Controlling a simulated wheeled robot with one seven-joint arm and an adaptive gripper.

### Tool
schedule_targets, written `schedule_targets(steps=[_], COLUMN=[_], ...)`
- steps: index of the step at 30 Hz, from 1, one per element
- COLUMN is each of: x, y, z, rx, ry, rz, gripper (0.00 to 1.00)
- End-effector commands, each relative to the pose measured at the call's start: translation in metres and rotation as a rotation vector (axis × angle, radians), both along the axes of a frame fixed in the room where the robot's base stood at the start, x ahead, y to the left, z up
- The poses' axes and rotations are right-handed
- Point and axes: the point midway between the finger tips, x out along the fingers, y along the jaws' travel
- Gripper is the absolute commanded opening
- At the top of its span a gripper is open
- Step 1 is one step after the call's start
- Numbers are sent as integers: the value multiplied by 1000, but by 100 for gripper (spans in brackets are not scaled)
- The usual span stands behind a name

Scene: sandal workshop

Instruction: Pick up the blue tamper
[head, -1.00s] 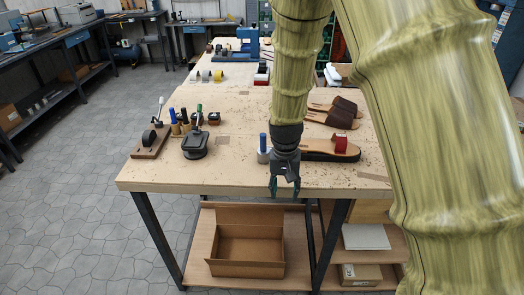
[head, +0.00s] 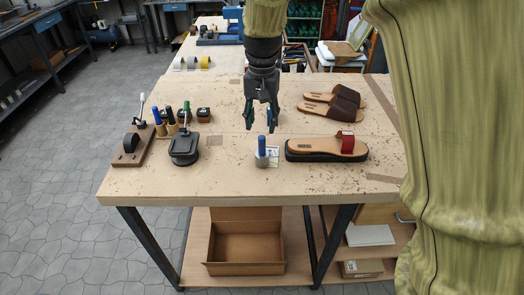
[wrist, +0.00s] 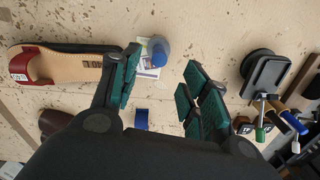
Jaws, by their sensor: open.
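In the wrist view the tamper (wrist: 160,50) shows from above, just beyond the fingertips and nearer the left finger. My gripper (head: 262,118) is open and empty, with its fingers pointing down above the table. In the head view it appears just behind and above the tamper, apart from it. The wrist view also shows the spread fingers (wrist: 158,90).
A sandal with a red strap (head: 325,147) lies close to the tamper's right; brown sandals (head: 335,102) lie behind. The table front (head: 230,185) is clear.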

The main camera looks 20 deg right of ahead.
Motion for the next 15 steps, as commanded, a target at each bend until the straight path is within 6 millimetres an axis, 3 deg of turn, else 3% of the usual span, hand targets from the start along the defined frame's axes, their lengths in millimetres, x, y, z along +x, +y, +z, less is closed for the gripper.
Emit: schedule_targets(steps=[6, 15], x=[0, -1], y=[1, -2], z=[-26, -39], rx=[0, 0], ry=[2, 2], rz=[1, -1], gripper=[45, 45])
